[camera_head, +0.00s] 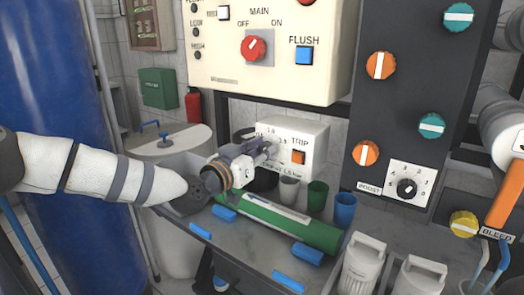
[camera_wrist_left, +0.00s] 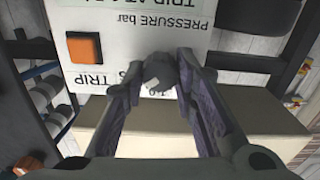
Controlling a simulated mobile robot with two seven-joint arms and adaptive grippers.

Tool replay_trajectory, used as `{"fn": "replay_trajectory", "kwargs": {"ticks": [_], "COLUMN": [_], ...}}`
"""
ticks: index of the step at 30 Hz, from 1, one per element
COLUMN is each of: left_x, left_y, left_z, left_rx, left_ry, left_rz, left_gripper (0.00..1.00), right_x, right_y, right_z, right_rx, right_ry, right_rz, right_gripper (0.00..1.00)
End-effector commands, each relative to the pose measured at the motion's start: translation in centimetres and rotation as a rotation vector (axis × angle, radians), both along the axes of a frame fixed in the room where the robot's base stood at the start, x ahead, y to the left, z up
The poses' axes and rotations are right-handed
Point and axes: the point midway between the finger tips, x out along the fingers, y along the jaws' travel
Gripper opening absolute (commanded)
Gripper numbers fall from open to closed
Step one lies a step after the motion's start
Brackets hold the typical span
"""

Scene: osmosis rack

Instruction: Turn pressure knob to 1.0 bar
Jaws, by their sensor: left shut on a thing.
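The pressure knob (camera_wrist_left: 160,72) is a small grey knob on the front of a white box (camera_head: 310,135). The box carries an orange TRIP button (camera_head: 299,157), which also shows in the left wrist view (camera_wrist_left: 83,48). My left gripper (camera_head: 268,149) reaches the box from the left. In the left wrist view its two fingers (camera_wrist_left: 162,82) are shut on the knob, one on each side. The "PRESSURE bar" lettering appears upside down there. Parts of the dial scale show around the fingers, but the knob's pointer and exact setting are hidden.
A steel bench (camera_head: 262,262) holds a green cylinder (camera_head: 285,228), blue blocks and several cups near the box. A cream panel (camera_head: 275,85) with a red switch hangs above. A dark panel (camera_head: 395,100) with orange and teal knobs stands to the right.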

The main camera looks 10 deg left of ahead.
Motion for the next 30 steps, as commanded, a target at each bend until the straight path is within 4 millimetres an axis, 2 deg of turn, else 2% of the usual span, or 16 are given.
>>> {"fn": "replay_trajectory", "kwargs": {"ticks": [18,30], "left_x": [0.1,0.1], "left_y": [0.1,0.1], "left_z": [-0.4,-0.3], "left_rx": [-0.52,-0.757], "left_ry": [0.216,0.313], "left_rz": [0.001,0.0], "left_gripper": [0.0,0.0], "right_x": [-1.5,-2.2], "right_y": [0.0,0.0], "right_z": [-1.7,-2.6], "right_rx": [0.0,0.0], "right_ry": [0.048,0.071], "right_rz": [0.003,0.003], "right_gripper": [0.4,0.4]}}
